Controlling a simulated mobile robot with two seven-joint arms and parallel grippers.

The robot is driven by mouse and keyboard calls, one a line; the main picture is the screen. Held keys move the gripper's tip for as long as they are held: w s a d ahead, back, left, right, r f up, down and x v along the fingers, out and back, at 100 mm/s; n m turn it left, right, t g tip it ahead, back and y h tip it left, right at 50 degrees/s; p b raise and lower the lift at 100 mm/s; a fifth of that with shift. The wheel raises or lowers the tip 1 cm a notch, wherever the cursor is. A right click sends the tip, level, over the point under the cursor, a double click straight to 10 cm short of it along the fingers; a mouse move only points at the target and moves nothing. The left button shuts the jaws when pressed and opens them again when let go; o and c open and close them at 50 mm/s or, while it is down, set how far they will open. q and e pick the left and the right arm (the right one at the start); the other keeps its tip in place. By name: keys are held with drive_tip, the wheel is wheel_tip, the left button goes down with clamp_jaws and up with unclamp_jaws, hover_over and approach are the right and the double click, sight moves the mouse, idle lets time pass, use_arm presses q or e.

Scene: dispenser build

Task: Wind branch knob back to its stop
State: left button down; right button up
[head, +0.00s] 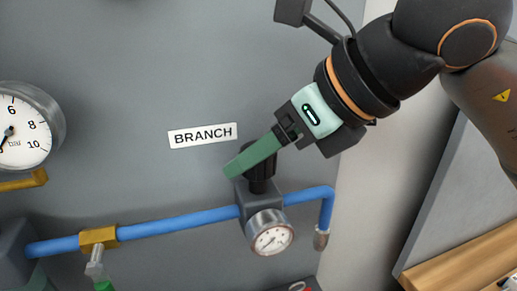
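The branch knob (262,179) is black and upright, on top of a dark regulator body on the blue pipe, below the BRANCH label (202,135). A small round gauge (270,236) sits on the front of that body. My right gripper (238,172) comes in from the upper right with its green fingers at the knob. One finger crosses in front of the knob and hides much of it. The other finger is hidden, so I cannot tell whether they grip it. The knob's stop cannot be made out. My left gripper is not in view.
The blue pipe (170,226) runs across the grey panel, with a brass valve (99,239) at left. A large gauge (22,127) in bar is at the far left. A wooden edge (460,262) is at lower right. The panel around the label is clear.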

clamp_jaws()
drive_tip(key=shift+n+g, duration=0.3)
drive_tip(key=shift+n, duration=0.1)
drive_tip(key=shift+n+g+y, duration=0.4)
drive_tip(key=shift+n, duration=0.2)
drive_tip(key=shift+r+n+g, duration=0.1)
drive_tip(key=shift+n+g, duration=0.5)
drive_tip(key=shift+n, duration=0.2)
drive_tip(key=shift+n+g+y+p, duration=0.4)
drive_tip(key=shift+n+g+p, duration=0.25)
drive_tip(key=shift+n+g, duration=0.4)
drive_tip(key=shift+n+g+p, duration=0.8)
drive_tip(key=shift+n+g, duration=0.25)
drive_tip(key=shift+n, duration=0.6)
